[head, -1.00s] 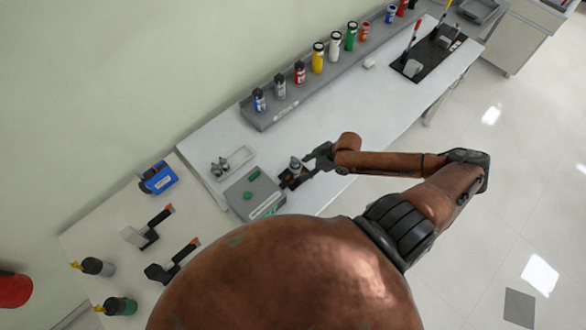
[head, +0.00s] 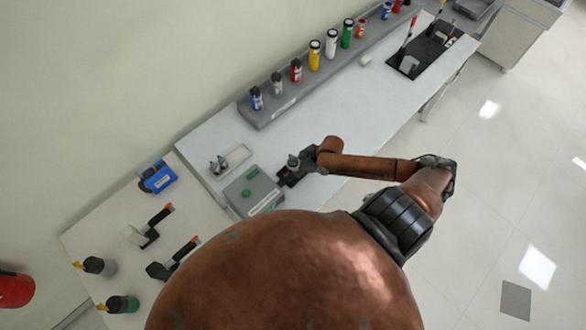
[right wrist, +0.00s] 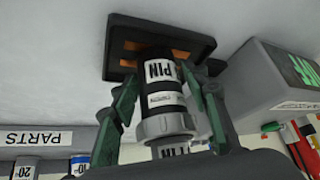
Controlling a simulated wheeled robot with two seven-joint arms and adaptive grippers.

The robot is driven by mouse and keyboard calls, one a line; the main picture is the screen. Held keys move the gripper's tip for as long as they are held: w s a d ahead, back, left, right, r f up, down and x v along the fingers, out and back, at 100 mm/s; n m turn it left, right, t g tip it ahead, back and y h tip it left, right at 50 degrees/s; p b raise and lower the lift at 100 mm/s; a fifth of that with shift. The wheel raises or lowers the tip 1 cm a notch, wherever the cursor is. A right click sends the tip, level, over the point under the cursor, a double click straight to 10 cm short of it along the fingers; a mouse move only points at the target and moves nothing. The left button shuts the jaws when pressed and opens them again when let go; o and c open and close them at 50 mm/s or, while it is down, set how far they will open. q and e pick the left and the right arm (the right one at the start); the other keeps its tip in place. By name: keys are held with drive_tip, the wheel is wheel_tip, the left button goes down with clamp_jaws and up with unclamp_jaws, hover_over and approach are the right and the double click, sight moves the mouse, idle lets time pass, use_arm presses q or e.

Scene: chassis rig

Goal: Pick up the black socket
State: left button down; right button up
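The black socket (right wrist: 160,79) shows in the right wrist view as a black cylinder with a white label reading PIN and a grey collar. Its far end meets a black stand (right wrist: 117,65) with orange-brown openings. In the head view its grey end (head: 293,160) rises from the dark stand (head: 287,180). My right gripper (right wrist: 163,80) has one green-padded finger on each side of the socket. Gaps show beside the collar; contact at the tips is unclear. In the head view the right gripper (head: 301,162) is at the socket. My left gripper is out of view.
A small tray (head: 235,157) and grey fittings (head: 218,165) lie further left. A long rack of bottles (head: 290,103) runs along the wall. The white bench (head: 350,110) is clear right of the stand.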

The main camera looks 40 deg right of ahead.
clamp_jaws()
drive_tip(key=shift+r, duration=0.15)
idle(0.4)
